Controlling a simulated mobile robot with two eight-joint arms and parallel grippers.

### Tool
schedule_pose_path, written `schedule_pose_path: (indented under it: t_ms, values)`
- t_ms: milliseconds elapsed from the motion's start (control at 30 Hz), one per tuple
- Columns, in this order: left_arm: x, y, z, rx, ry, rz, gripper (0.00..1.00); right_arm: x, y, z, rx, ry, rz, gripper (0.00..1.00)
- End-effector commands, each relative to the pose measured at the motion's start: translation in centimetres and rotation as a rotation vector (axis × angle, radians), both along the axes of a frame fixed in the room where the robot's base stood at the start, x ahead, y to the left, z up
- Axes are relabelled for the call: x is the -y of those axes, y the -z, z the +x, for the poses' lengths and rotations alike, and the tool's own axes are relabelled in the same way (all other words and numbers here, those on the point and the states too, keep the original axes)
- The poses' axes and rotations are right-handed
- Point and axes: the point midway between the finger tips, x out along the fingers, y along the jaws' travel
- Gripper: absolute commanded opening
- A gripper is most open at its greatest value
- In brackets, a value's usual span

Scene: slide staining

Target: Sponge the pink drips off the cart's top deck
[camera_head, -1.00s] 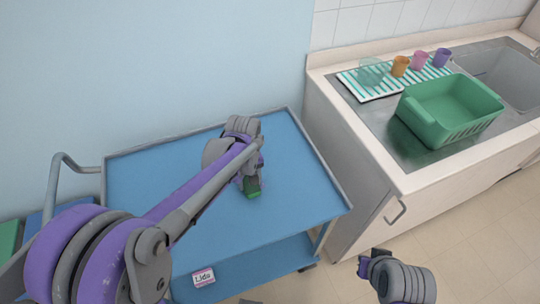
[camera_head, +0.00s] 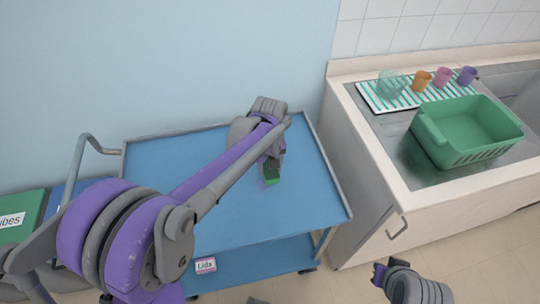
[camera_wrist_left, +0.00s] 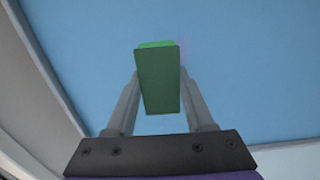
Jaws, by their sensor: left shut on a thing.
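My left gripper (camera_head: 270,165) is shut on a green sponge (camera_head: 271,175) over the right half of the cart's blue top deck (camera_head: 180,180). In the left wrist view, the sponge (camera_wrist_left: 158,80) sits between the two grey fingers (camera_wrist_left: 158,95). A faint pink-purple drip (camera_head: 261,184) shows on the deck just left of the sponge, and a pale pink trace (camera_wrist_left: 185,50) shows beside it in the wrist view. Whether the sponge touches the deck is unclear. My arm hides part of the deck. My right gripper (camera_head: 378,275) is low at the right, off the cart; its jaws are too small to read.
The deck has a raised grey rim (camera_head: 326,160) and a handle (camera_head: 85,150) at left. A counter (camera_head: 370,150) stands close on the right, with a green basin (camera_head: 465,150) and several cups on a striped mat (camera_head: 385,98). A green box (camera_head: 20,212) is at far left.

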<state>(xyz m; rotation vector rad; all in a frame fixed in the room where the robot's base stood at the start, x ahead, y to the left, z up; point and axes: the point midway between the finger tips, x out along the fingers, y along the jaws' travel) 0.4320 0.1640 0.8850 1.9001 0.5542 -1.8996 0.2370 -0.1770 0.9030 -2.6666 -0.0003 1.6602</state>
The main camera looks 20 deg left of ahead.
Motion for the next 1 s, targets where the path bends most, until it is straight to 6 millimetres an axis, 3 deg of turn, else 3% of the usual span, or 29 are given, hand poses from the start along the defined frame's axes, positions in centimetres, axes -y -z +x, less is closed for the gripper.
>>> schedule_pose_path:
  t_ms: [300,1000]
  values:
    - [-0.4,-2.8,0.6,0.001,0.002,0.001,0.01,0.0,-2.0,0.6,0.011,0.0,0.0,0.0]
    - [-0.2,-2.9,0.5,-0.001,0.002,-0.001,0.01,0.0,-2.0,0.5,0.01,0.0,0.0,0.0]
